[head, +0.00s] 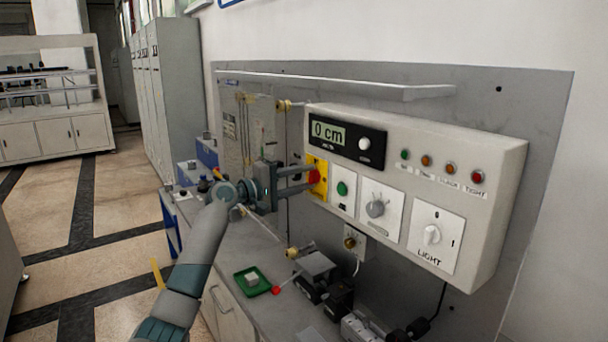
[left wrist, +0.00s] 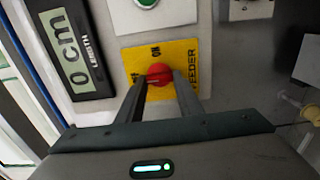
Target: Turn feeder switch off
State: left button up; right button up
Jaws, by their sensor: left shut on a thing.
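The feeder switch is a red knob (left wrist: 159,74) on a yellow plate (left wrist: 190,54) marked FEEDER and ON in the left wrist view. In the head view the yellow plate (head: 323,182) is at the left end of the control box, with the red knob (head: 314,177) partly hidden by fingers. My left gripper (head: 308,180) reaches it from the left. In the left wrist view its two fingers (left wrist: 161,80) are on either side of the knob, shut on it. The knob's exact angle is hard to tell. My right gripper is not in view.
The control box (head: 513,153) also carries a display (head: 328,133), a green button (head: 342,188), a grey knob (head: 376,208) and a LIGHT switch (head: 432,235). Below stand a green tray (head: 240,284) and small devices on the bench. Floor on the left is clear.

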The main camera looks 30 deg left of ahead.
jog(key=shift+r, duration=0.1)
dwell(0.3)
pick_arm(q)
jog(key=o, duration=1.1)
jog(key=shift+s, duration=0.1)
jog(key=b+v, duration=0.7)
jog(key=v, duration=1)
jog(key=shift+s, duration=0.1)
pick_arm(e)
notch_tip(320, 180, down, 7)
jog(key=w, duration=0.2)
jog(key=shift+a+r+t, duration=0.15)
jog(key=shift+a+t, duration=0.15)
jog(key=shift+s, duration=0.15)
